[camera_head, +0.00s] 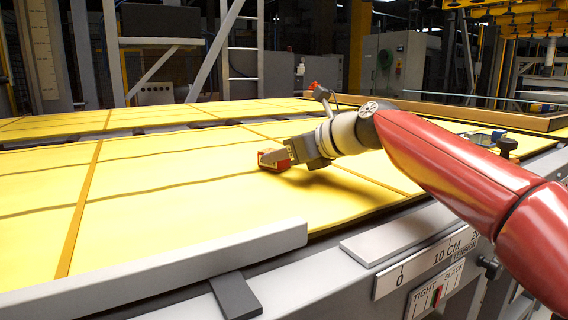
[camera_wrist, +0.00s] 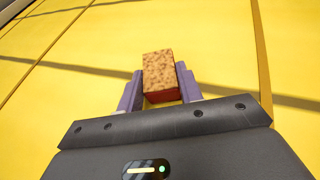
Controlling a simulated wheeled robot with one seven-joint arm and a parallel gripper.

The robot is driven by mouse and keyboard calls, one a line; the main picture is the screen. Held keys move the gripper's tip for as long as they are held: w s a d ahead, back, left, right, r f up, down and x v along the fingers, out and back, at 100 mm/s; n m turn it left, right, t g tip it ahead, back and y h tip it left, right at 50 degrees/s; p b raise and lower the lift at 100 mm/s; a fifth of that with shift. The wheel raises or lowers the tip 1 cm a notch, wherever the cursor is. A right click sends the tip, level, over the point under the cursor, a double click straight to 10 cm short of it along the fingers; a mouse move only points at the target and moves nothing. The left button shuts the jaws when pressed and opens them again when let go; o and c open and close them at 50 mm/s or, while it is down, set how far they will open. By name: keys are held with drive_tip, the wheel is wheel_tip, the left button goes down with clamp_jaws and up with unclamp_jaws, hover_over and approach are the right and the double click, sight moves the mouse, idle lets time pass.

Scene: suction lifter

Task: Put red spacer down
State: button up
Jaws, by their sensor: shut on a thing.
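The red spacer (camera_head: 272,160) is a small block with red sides at the end of my arm in the head view. In the wrist view the spacer (camera_wrist: 159,74) shows a speckled brown top and a red side. My gripper (camera_wrist: 158,92) is shut on it, with one finger on each side. In the head view my gripper (camera_head: 283,155) is low over the yellow sheet (camera_head: 150,190). I cannot tell whether the spacer touches the sheet.
Orange strips (camera_head: 78,215) cross the yellow sheet. A grey rail (camera_head: 160,275) runs along the near edge, beside a scale plate (camera_head: 425,262) marked in centimetres and a tight/slack gauge (camera_head: 436,292). A dark knob (camera_head: 507,145) stands at the right. The sheet left of my gripper is clear.

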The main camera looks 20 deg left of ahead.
drive_tip(key=shift+f, duration=0.15)
drive_tip(key=o, duration=1.1)
drive_tip(key=shift+c, duration=0.2)
